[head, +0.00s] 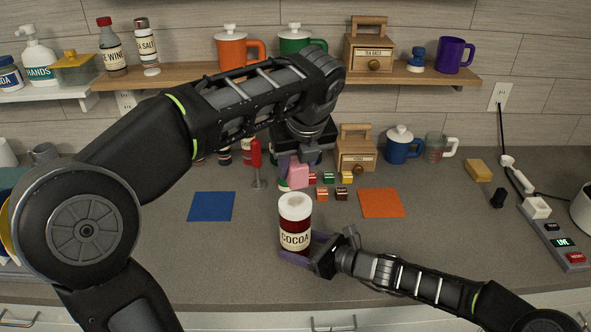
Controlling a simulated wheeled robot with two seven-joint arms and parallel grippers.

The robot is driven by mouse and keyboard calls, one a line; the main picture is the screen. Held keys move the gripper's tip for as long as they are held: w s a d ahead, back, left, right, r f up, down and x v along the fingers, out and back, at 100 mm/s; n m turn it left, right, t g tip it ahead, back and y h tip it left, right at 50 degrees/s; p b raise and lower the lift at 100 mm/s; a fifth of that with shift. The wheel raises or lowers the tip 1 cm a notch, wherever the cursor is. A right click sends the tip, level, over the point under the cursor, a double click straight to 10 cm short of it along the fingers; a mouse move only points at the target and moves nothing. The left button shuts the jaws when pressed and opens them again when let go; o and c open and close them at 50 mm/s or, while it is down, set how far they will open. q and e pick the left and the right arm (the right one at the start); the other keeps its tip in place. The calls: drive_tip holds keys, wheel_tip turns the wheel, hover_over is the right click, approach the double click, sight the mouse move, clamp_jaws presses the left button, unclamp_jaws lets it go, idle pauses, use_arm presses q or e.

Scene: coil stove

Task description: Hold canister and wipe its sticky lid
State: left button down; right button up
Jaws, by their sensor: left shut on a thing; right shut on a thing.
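The cocoa canister (294,238) stands upright near the front of the counter, with a dark red body, a cream "COCOA" label and a white lid (296,205). My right gripper (297,255) is shut around its lower body from the right, with purple fingers low on either side. My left gripper (291,170) points down above and behind the canister. It is shut on a pink sponge or cloth (299,174), held apart from the lid. My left arm hides part of the back of the counter.
A blue mat (211,206) and an orange mat (381,203) lie either side. Several small coloured blocks (328,178) and a red-topped stand (257,165) are behind the canister. A yellow sponge (478,171) and power strip (553,234) are at right. The front counter is mostly clear.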

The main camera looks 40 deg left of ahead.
use_arm(q)
drive_tip(key=shift+f, duration=0.1)
drive_tip(key=shift+f, duration=3.65)
drive_tip(key=shift+w+a+f, duration=0.15)
drive_tip(key=shift+f, duration=0.1)
drive_tip(key=shift+w+a+f, duration=0.1)
drive_tip(key=shift+w+a, duration=0.1)
drive_tip(key=shift+w, duration=0.1)
drive_tip(key=shift+w+a, duration=0.4)
drive_tip(key=shift+w, duration=0.2)
drive_tip(key=shift+w+a, duration=0.4)
drive_tip(key=shift+w, duration=0.2)
drive_tip(key=s+d, duration=0.2)
drive_tip(key=s, duration=0.1)
drive_tip(key=shift+s+d, duration=0.15)
drive_tip(key=shift+r, duration=4.1)
